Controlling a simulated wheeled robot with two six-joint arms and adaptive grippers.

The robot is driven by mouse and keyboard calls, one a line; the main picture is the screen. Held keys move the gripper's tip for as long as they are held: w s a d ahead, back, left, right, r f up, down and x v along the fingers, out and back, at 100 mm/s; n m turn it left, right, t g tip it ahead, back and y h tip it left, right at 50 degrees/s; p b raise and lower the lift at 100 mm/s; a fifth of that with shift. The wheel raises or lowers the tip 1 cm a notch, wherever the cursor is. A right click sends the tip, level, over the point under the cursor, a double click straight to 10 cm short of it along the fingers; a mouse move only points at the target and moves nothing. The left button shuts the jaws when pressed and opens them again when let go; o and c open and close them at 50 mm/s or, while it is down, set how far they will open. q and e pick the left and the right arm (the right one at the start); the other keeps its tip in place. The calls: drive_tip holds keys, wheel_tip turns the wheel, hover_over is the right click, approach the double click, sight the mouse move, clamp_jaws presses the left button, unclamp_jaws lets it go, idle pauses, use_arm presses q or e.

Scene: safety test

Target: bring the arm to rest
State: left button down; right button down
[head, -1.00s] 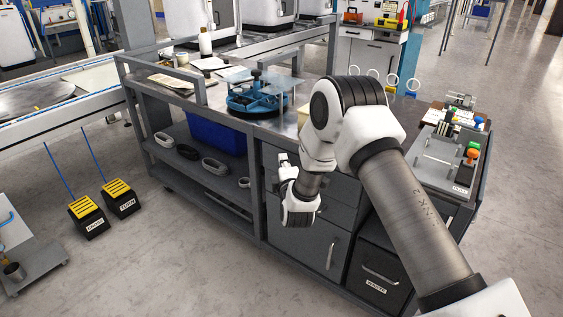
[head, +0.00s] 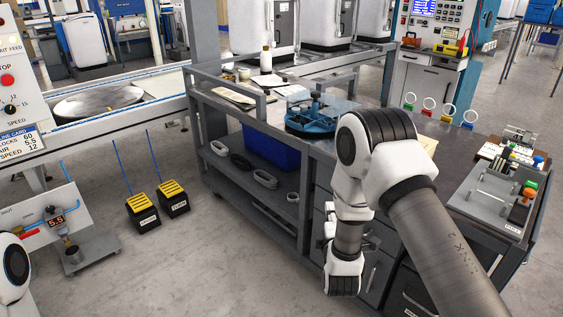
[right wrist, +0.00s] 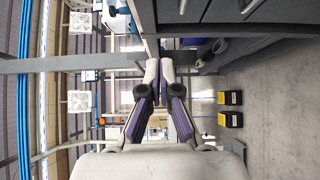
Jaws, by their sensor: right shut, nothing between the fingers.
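My right arm (head: 395,175) reaches in from the lower right of the head view, bent at a white and black joint, with its wrist hanging in front of the workbench's drawers. My right gripper (head: 329,224) is mostly hidden behind the wrist there. In the right wrist view the right gripper (right wrist: 160,63) shows its two fingers together, with nothing held between them. A white and black joint of my left arm (head: 13,268) shows at the left edge of the head view. My left gripper is out of view.
The grey workbench (head: 345,155) stands close behind my right arm. It carries a blue round fixture (head: 311,121) and a grey tray (head: 482,203). Two black and yellow pedals (head: 158,205) stand on the floor. Open floor lies in the lower middle.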

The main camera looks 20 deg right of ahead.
drive_tip(key=s+a+f+m+g+y, duration=0.1)
drive_tip(key=s+a+f+g+y, duration=0.2)
drive_tip(key=s+f, duration=0.6)
drive_tip(key=s+a+f+m+g+y, duration=0.2)
drive_tip(key=s+f+g, duration=0.3)
drive_tip(key=s+f, duration=0.45)
drive_tip(key=s+a+f+m+g+y, duration=0.1)
drive_tip(key=s+a+f+m+g, duration=0.15)
drive_tip(key=s+m+g, duration=0.4)
drive_tip(key=s+a+f+m+g+y, duration=0.15)
drive_tip(key=s+f+m, duration=0.25)
drive_tip(key=s, duration=0.6)
wheel_tip(320, 180, up, 24)
drive_tip(key=p, duration=2.3)
drive_tip(key=shift+w+a+f+g+h, duration=0.15)
drive_tip(key=shift+a+g+h, duration=0.05)
drive_tip(key=shift+g+h, duration=0.15)
